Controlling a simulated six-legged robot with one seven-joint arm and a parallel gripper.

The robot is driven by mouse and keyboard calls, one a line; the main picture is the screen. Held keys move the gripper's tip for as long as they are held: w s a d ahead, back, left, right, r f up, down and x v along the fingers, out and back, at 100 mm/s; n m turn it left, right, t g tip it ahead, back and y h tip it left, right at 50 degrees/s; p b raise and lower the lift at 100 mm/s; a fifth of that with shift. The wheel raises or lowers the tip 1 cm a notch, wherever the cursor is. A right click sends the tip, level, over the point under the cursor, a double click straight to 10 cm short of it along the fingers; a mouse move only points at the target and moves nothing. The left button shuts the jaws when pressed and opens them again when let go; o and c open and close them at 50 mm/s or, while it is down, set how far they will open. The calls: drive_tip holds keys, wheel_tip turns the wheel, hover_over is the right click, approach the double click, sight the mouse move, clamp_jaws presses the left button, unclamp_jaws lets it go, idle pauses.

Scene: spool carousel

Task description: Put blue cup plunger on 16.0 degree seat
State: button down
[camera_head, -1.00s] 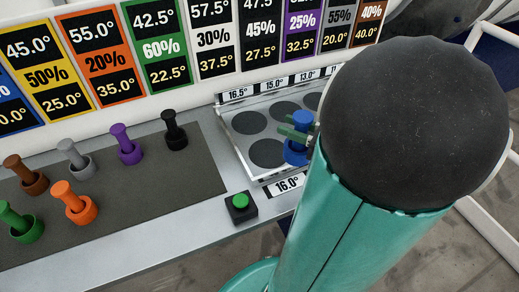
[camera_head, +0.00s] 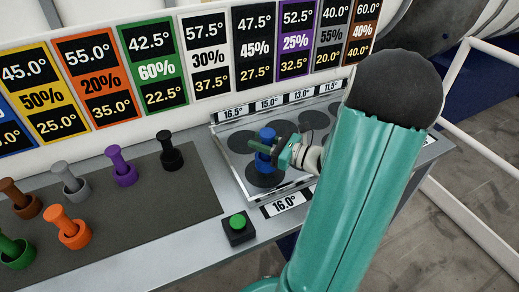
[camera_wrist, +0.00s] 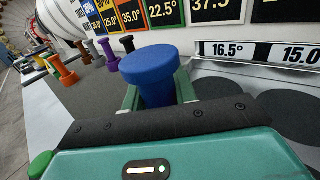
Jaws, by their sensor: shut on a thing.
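My gripper (camera_head: 270,150) is shut on the blue cup plunger (camera_head: 267,138), which stands upright. The plunger's wide round blue top (camera_wrist: 148,64) fills the middle of the wrist view, between the two green fingers. In the head view the blue cup is over the nearest dark round seat (camera_head: 265,179), just behind the 16.0° label (camera_head: 286,203). The near part of that seat shows below the cup. I cannot tell whether the cup touches it.
The seat tray (camera_head: 224,126) holds other dark round seats, with 16.5° and 15.0° labels at its back. A green button (camera_head: 238,222) sits in front of it. Black (camera_head: 171,152), purple (camera_head: 121,168) and several other plungers stand on the grey mat (camera_head: 150,215) to the left.

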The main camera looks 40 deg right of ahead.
drive_tip(key=shift+w+f, duration=0.4)
drive_tip(key=shift+f, duration=1.5)
drive_tip(key=shift+f, duration=0.15)
drive_tip(key=c, duration=1.1)
unclamp_jaws()
